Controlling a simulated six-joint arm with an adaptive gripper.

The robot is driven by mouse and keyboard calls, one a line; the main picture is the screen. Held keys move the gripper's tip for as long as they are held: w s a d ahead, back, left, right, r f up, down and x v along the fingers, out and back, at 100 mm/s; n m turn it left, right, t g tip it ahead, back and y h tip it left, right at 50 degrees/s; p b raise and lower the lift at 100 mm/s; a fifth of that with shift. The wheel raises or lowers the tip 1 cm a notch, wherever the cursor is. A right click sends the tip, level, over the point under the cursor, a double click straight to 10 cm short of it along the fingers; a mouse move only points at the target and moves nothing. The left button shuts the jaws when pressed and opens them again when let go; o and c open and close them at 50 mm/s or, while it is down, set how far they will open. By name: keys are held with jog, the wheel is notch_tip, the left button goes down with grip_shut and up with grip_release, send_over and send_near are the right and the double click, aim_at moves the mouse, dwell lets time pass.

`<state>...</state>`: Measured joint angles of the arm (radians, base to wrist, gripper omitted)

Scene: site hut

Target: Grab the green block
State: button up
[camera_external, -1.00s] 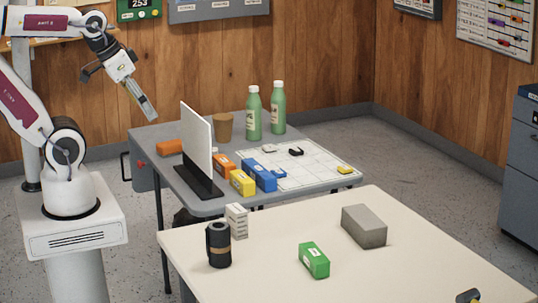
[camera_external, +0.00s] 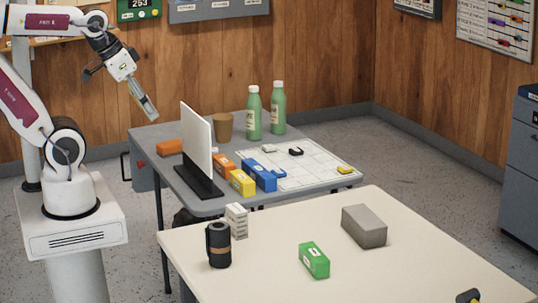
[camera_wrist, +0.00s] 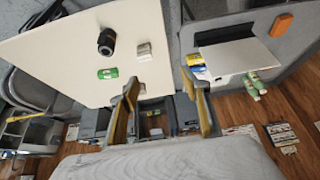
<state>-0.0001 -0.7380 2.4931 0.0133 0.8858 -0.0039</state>
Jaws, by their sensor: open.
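The green block (camera_external: 314,260), with a white label, lies on the cream table (camera_external: 420,265) near its front middle. It also shows in the wrist view (camera_wrist: 107,73), left of my gripper's fingers. My gripper (camera_external: 148,106) hangs high beyond the table, above the left end of the grey table, far from the green block. In the wrist view its two fingers (camera_wrist: 166,98) are spread apart with nothing held between them.
On the cream table stand a black flask (camera_external: 218,245), a small white stack (camera_external: 236,220) and a grey block (camera_external: 364,227). The grey table holds a white upright panel (camera_external: 196,142), green bottles (camera_external: 254,113), a brown cup (camera_external: 223,127), and orange, yellow and blue blocks (camera_external: 261,175).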

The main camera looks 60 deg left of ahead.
jog(key=w+a+r+m+t+y, duration=0.1)
jog(key=w+a+r+m+t, duration=0.15)
jog(key=w, duration=0.95)
jog(key=w+a+r+m+t+y, duration=0.15)
jog(key=w+r, duration=0.25)
jog(key=w, duration=0.8)
jog(key=w+d+f+m+t+h, duration=0.1)
jog(key=w+d+f+m+h, duration=0.15)
jog(key=w, duration=0.35)
jog(key=w+d+f+m+h, duration=0.1)
jog(key=w+d, duration=0.3)
jog(key=w, duration=0.3)
jog(key=w+d+f+m+t+h, duration=0.1)
jog(key=w+d+f+m+h, duration=0.1)
jog(key=w+d, duration=0.3)
jog(key=w+d+f+m+g+h, duration=0.3)
jog(key=d+f+m+g+h, duration=0.3)
jog(key=d+f, duration=0.7)
jog(key=s+d+f+m+g+h, duration=0.1)
jog(key=s+f+g, duration=0.1)
jog(key=s+f, duration=0.2)
jog(key=s+d+f+m+g+h, duration=0.1)
jog(key=s+f+g+h, duration=0.1)
jog(key=s+f, duration=0.3)
jog(key=s+d+f+m+g+h, duration=0.1)
jog(key=s+d+f+m+g, duration=0.1)
jog(key=f, duration=0.7)
jog(key=shift+s+g+h, duration=0.3)
jog(key=shift+s+g, duration=0.4)
jog(key=shift+s, duration=0.5)
